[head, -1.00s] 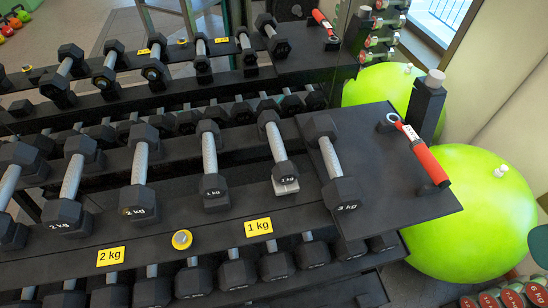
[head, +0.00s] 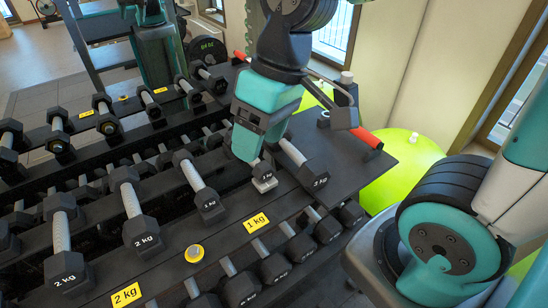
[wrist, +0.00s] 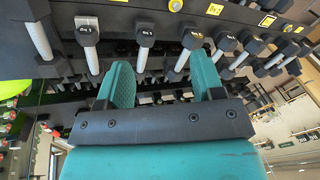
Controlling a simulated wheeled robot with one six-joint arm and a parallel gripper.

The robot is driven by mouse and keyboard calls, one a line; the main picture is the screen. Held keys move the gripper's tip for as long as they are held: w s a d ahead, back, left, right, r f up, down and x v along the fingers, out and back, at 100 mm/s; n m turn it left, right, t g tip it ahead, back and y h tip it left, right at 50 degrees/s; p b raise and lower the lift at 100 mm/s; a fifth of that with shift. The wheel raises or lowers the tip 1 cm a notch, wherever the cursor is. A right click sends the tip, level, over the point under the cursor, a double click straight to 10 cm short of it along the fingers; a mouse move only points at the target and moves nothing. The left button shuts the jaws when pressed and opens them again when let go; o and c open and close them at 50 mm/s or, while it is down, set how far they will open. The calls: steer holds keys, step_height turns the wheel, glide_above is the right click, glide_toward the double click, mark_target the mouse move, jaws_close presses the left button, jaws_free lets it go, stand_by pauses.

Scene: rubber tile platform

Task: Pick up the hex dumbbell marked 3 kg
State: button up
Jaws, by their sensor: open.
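The 3 kg hex dumbbell (head: 312,176) lies at the right end of the rack's top shelf, with black heads and a grey handle. My arm hides its far end in the head view. In the wrist view, the leftmost dumbbell (wrist: 40,40) appears to be it, though its marking is unreadable there. My gripper (head: 246,150) is above the shelf, left of the 3 kg dumbbell and over the neighbouring 1 kg dumbbell (head: 264,171). In the wrist view my gripper (wrist: 163,80) is open and empty, its two teal fingers apart.
Another 1 kg dumbbell (head: 206,203) and 2 kg dumbbells (head: 143,232) lie to the left. A red-handled tool (head: 368,139) lies right of the 3 kg dumbbell. A green ball (head: 400,165) stands beyond the right end.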

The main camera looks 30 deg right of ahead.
steer(key=w+d+f+m+h, duration=0.2)
steer(key=w+d+f+m, duration=0.1)
steer(key=w+d, duration=0.6)
steer(key=m+h+p, duration=0.1)
steer(key=m+p, duration=0.1)
steer(key=m, duration=0.1)
glide_above(294, 150)
step_height(294, 150, down, 6)
steer(key=f+p, duration=0.1)
steer(key=f, duration=0.4)
steer(key=f+p, duration=0.2)
steer(key=f, duration=0.4)
steer(key=shift+s+a, duration=0.1)
steer(key=shift+a, duration=0.1)
steer(key=shift+d+f+p, duration=0.2)
steer(key=shift+f+p, duration=1.2)
steer(key=shift+f, duration=1.8)
steer(key=shift+c, duration=0.3)
jaws_close()
steer(key=shift+w+r, duration=0.2)
